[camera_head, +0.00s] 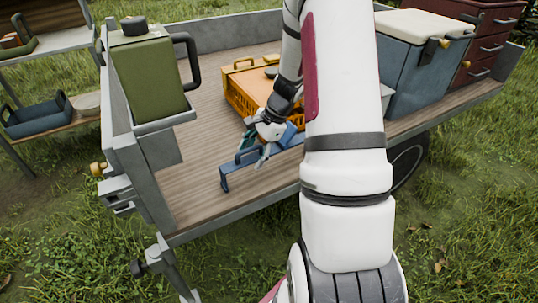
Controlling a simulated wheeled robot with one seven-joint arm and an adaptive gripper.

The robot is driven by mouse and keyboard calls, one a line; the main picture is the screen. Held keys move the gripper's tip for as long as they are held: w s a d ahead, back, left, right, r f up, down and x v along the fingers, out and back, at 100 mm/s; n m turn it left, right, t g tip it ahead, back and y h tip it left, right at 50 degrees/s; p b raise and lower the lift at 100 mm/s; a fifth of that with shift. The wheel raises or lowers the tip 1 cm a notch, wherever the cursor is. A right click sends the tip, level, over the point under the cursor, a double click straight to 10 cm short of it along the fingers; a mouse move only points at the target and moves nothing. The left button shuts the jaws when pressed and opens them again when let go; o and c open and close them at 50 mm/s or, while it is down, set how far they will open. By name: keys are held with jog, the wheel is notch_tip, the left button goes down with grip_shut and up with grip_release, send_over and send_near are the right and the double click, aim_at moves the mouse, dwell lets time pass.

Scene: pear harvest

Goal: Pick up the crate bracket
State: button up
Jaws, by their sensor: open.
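A blue bar-like piece with a turned-down end, which looks like the crate bracket (233,172), lies on the wooden bed of the trailer, in front of an orange crate (238,90). My gripper (252,156) is open, pointing down over the middle of the bracket. Its fingers appear on either side of the bracket's upper edge; I cannot tell whether they touch it. My arm and wrist hide part of the bracket's right side and part of the crate.
A green jug (147,80) stands in a holder at the trailer's left end. A blue cooler (425,70) and dark red drawers (490,38) stand at right. A shelf at far left holds a blue tray (37,121). The bed (190,195) left of the bracket is clear.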

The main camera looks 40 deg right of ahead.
jog(key=x, duration=0.2)
jog(key=shift+w+a+f, duration=0.1)
jog(key=shift+f, duration=0.15)
jog(key=shift+c, duration=0.5)
jog(key=c, duration=1.3)
jog(key=shift+r, duration=0.2)
